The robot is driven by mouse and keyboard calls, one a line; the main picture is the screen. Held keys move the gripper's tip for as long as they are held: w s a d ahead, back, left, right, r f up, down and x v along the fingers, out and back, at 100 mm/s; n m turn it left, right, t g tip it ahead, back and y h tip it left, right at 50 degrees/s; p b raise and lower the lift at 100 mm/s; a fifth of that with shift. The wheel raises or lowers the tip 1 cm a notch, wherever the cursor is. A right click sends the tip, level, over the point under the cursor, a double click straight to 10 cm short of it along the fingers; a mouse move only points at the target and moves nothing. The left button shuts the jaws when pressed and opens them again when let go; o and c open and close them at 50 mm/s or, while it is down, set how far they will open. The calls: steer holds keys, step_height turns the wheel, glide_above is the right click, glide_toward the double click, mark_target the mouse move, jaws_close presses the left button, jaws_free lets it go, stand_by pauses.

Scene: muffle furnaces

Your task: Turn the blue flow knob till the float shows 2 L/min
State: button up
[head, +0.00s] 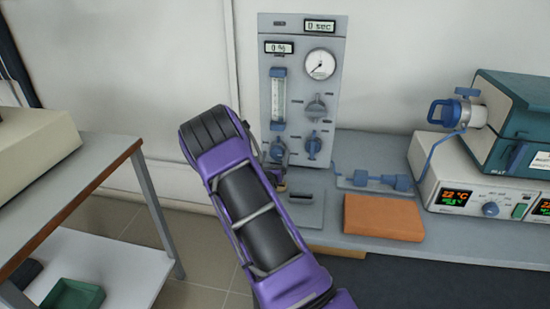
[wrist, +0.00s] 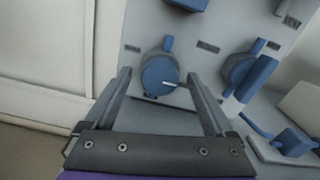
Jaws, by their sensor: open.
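The blue flow knob (head: 277,150) sits at the lower left of the grey panel, below the flow tube (head: 278,98). The float inside the tube is too small to read. In the wrist view the round blue knob (wrist: 160,72) shows between the fingertips, with a pale pointer on its face and a blue stub above it. My gripper (wrist: 158,78) is open, one finger to each side of the knob in the picture. I cannot tell whether the fingers reach around it. In the head view my purple arm hides most of the gripper.
A second blue knob (head: 313,145) is close to the right. A grey knob (head: 316,107) and a round gauge (head: 320,64) are above. Controllers (head: 480,186) stand at right.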

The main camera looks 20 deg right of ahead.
steer(key=c, duration=1.4)
steer(key=shift+n, duration=0.4)
steer(key=n+p, duration=0.2)
steer(key=shift+a+r+n, duration=0.1)
steer(key=shift+n, duration=0.3)
steer(key=n+p, duration=0.2)
steer(key=n, duration=0.1)
steer(key=shift+n, duration=0.3)
steer(key=n, duration=0.1)
steer(key=n+p, duration=0.1)
steer(key=n, duration=0.1)
steer(key=n+p, duration=0.1)
steer(key=n, duration=0.1)
steer(key=shift+f, duration=0.25)
steer(key=shift+p, duration=0.3)
